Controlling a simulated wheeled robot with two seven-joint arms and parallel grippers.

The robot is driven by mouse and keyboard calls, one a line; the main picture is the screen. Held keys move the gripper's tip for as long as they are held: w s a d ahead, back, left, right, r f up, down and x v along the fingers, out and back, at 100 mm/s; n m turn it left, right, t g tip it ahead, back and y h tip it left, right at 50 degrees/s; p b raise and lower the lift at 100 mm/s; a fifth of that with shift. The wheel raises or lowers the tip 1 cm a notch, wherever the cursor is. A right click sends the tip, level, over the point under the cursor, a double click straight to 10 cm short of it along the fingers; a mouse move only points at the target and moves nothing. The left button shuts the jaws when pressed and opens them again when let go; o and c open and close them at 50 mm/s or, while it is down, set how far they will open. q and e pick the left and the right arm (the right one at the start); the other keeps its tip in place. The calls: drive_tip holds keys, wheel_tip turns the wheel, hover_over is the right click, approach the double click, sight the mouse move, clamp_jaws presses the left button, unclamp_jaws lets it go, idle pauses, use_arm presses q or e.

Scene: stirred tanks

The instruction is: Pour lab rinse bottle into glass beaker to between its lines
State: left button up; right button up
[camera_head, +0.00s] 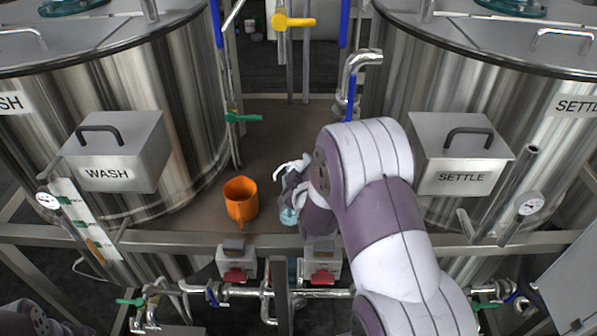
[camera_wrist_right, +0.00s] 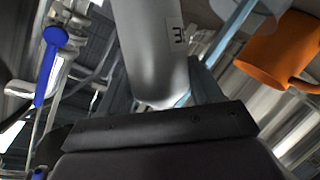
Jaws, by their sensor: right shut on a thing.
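My right gripper (camera_head: 294,190) is at the platform between the tanks, largely hidden by my own wrist. It is shut on the lab rinse bottle, whose white bent spout (camera_head: 291,163) shows above the fingers in the head view. A pale blue, clear thing (camera_head: 289,216) shows just below the gripper; I cannot tell whether it is the glass beaker or the bottle's lower part. In the right wrist view a grey-white cylinder (camera_wrist_right: 150,45) stands behind my dark gripper bar. No beaker lines or liquid level can be read. My left gripper is out of view.
An orange jug (camera_head: 241,201) stands on the platform left of my right gripper, and also shows in the wrist view (camera_wrist_right: 280,50). Steel tanks with WASH (camera_head: 114,150) and SETTLE (camera_head: 462,152) boxes flank the platform. A steel rail (camera_head: 190,240) and valves run along the front.

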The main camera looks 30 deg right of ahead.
drive_tip(key=shift+d+f+n+h+b, duration=0.15)
drive_tip(key=shift+f+n+h+b, duration=0.15)
drive_tip(key=shift+f+n+b, duration=0.15)
idle(0.3)
drive_tip(key=shift+d+f+n+t+h+b, duration=0.15)
drive_tip(key=shift+f+n+t+h+b, duration=0.4)
drive_tip(key=shift+n+b, duration=0.9)
idle(1.4)
